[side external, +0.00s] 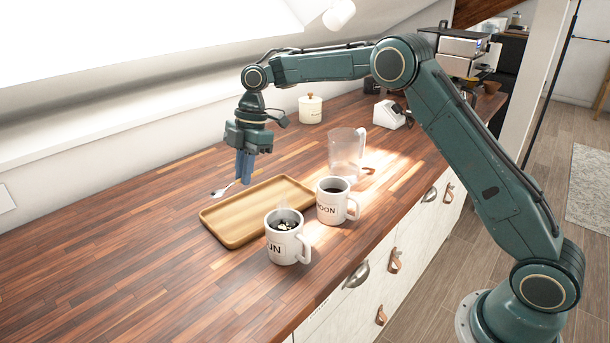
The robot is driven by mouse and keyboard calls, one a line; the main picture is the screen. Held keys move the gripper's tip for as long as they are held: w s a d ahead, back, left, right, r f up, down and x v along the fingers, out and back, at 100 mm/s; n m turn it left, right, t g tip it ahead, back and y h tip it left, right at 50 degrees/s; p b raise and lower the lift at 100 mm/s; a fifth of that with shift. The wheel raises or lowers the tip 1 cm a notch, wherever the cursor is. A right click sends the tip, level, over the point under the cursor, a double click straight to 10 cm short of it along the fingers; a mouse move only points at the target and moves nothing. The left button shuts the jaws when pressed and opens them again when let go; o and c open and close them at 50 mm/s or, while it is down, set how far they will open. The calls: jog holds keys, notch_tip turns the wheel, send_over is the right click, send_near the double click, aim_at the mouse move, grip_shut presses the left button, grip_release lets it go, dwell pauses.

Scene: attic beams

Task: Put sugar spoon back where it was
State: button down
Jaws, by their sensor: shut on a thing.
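My gripper (245,180) points down with its blue fingers shut on the sugar spoon (221,191), beyond the far left part of the wooden tray. The spoon slants out to the left, with its pale end low, close to or above the countertop; I cannot tell if it touches. The part of its handle between the fingers is hidden. The wooden tray (236,231) lies on the counter and looks empty. A white lidded canister (310,110) stands farther back by the wall.
Two white mugs with dark contents stand at the tray's right side: one reads "UN" (286,251), the other "OON" (331,208). A clear pitcher (346,150) stands behind them. A white device (389,115) and coffee machine (461,50) are farther back. The left counter is clear.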

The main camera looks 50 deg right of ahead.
aim_at(246, 216)
jog(key=shift+f, duration=4.05)
jog(key=shift+f, duration=0.6)
jog(key=c, duration=1.5)
grip_release()
jog(key=shift+r, duration=0.7)
jog(key=v, duration=1)
jog(key=shift+r, duration=0.4)
jog(key=shift+d+r, duration=0.15)
jog(key=shift+r, duration=0.3)
jog(key=shift+r, duration=0.1)
